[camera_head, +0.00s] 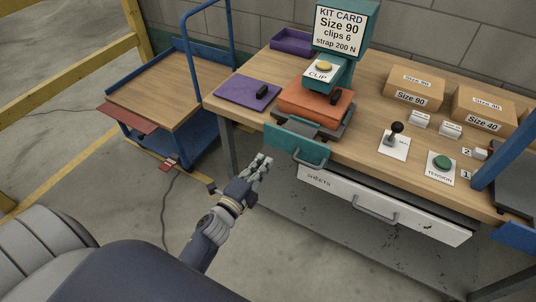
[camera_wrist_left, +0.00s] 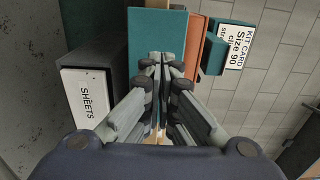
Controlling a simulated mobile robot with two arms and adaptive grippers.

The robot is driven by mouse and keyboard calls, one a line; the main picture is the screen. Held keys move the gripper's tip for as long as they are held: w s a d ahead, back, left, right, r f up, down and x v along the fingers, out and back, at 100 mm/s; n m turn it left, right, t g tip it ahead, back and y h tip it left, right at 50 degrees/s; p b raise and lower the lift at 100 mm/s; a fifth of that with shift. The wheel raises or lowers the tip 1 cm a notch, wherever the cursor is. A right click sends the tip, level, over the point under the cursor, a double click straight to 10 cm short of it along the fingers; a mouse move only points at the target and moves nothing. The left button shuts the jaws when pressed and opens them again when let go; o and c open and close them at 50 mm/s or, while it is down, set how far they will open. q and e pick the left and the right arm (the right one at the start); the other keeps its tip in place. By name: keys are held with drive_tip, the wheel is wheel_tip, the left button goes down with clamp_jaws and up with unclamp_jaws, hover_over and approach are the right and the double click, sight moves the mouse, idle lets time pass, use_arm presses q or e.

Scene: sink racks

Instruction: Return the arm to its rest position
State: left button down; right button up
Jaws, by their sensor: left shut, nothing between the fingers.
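My left gripper (camera_head: 262,164) is in front of the workbench (camera_head: 361,153), low and apart from the bench's front edge in the head view. Its fingers are shut with nothing between them, and they also show closed together in the left wrist view (camera_wrist_left: 160,62). The teal front panel with a handle (camera_head: 297,147) is just beyond the fingertips. In the left wrist view that teal panel (camera_wrist_left: 153,35) lies straight ahead of the fingers. I cannot tell the exact gap. My right gripper is not in view.
The white SHEETS drawer (camera_head: 405,215) is at the bench front. A press with an orange block (camera_head: 316,100) and a purple mat (camera_head: 246,92) are on the bench, with boxes (camera_head: 413,88) to the right. A blue cart (camera_head: 160,95) stands left.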

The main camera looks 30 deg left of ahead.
use_arm(q)
drive_tip(key=shift+s, duration=2.6)
drive_tip(key=s+d+f+n+g+p, duration=0.15)
drive_tip(key=s+f+n+g, duration=0.3)
drive_tip(key=f, duration=0.85)
drive_tip(key=s+d+f+n+g, duration=0.25)
drive_tip(key=s+f+n, duration=0.2)
drive_tip(key=f, duration=0.95)
drive_tip(key=s+f+n+g, duration=0.2)
drive_tip(key=s+f, duration=0.3)
drive_tip(key=s, duration=0.5)
drive_tip(key=s+f+n+g, duration=0.2)
drive_tip(key=s+f+g, duration=0.2)
drive_tip(key=s, duration=0.6)
drive_tip(key=s+f+n+g, duration=0.3)
drive_tip(key=s+f+g, duration=0.1)
drive_tip(key=s+f, duration=0.4)
drive_tip(key=shift+s+a+f+y, duration=0.25)
drive_tip(key=shift+s+a+y, duration=0.1)
drive_tip(key=shift+s, duration=0.75)
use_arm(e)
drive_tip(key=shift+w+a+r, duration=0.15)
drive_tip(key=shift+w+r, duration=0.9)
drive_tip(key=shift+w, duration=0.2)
